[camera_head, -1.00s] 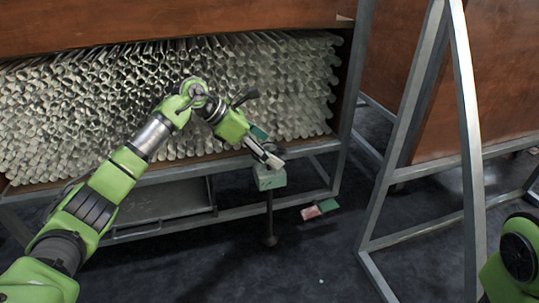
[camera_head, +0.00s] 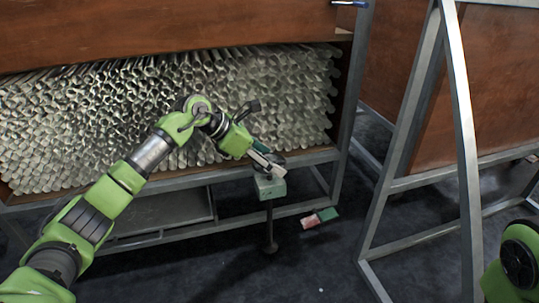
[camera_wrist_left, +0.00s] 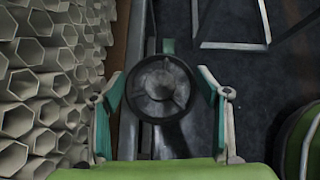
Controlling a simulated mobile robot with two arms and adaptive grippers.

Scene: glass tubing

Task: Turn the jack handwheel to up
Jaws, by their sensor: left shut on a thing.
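The jack (camera_head: 270,187) has a pale green box on a dark upright post, standing by the front lower rail of the rack. Its dark round handwheel (camera_wrist_left: 160,88) shows in the left wrist view, with spokes and a hub. My left gripper (camera_head: 272,164) is over the top of the jack in the head view. In the left wrist view its fingers stand on either side of the handwheel, and it is shut on the wheel. In the head view the gripper hides much of the wheel. My right gripper is out of view; only part of my right arm shows at lower right.
A rack full of glass tubes (camera_head: 90,110) stands right behind the jack. A grey metal frame (camera_head: 466,150) stands to the right. A red and green object (camera_head: 320,217) lies on the dark floor right of the jack. Floor in front is clear.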

